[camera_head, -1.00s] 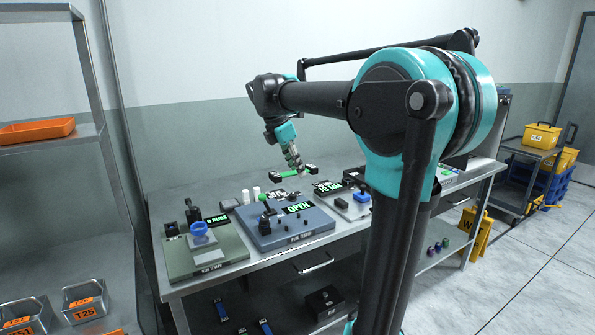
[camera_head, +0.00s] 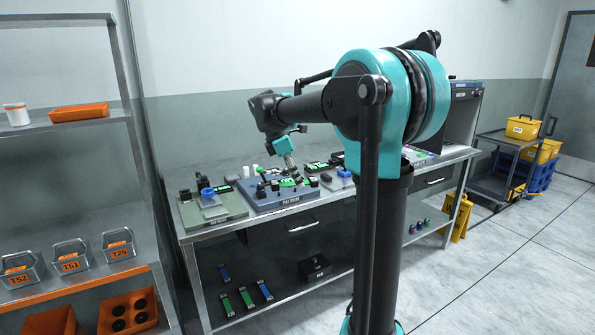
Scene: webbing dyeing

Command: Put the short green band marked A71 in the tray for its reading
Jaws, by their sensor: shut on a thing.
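My gripper (camera_head: 294,177) is down at the blue-grey pull tester (camera_head: 268,203) on the bench and is shut on a short green band with dark ends. The band is small here and merges with the tester's green display, so I cannot tell whether it touches the tester's clamps or read its mark. Three metal trays with orange labels, T52 (camera_head: 20,273), T51 (camera_head: 71,260) and T25 (camera_head: 118,246), stand on the left rack.
A green-grey rub tester (camera_head: 212,212) stands left of the pull tester. Other devices stand close on its right. Green bands (camera_head: 246,298) and blue bands (camera_head: 264,290) lie on the bench's lower shelf. Orange bins (camera_head: 128,311) sit low on the rack.

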